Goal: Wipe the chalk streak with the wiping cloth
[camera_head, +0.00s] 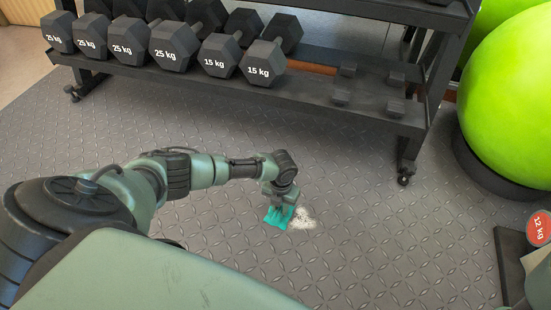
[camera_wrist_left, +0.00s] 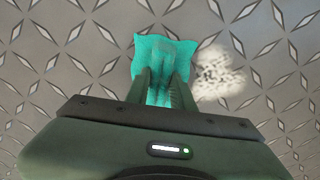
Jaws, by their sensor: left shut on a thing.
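The teal wiping cloth (camera_head: 278,217) is at the floor in the middle of the head view. My left gripper (camera_head: 281,203) points down and is shut on it. In the left wrist view the cloth (camera_wrist_left: 163,52) is pinched between the fingers of my left gripper (camera_wrist_left: 162,85) and spreads out beyond them. The whitish, speckled chalk streak (camera_head: 303,218) lies on the floor just right of the cloth. It also shows in the left wrist view (camera_wrist_left: 220,78), right of the fingers. Part of the streak may be hidden under the cloth. My right gripper is not in view.
The grey diamond-pattern rubber floor (camera_head: 380,240) is clear around the streak. A dark dumbbell rack (camera_head: 330,92) with several black dumbbells stands at the back. Green exercise balls (camera_head: 510,95) are at the right. A red 12 kg weight (camera_head: 539,228) shows at the right edge.

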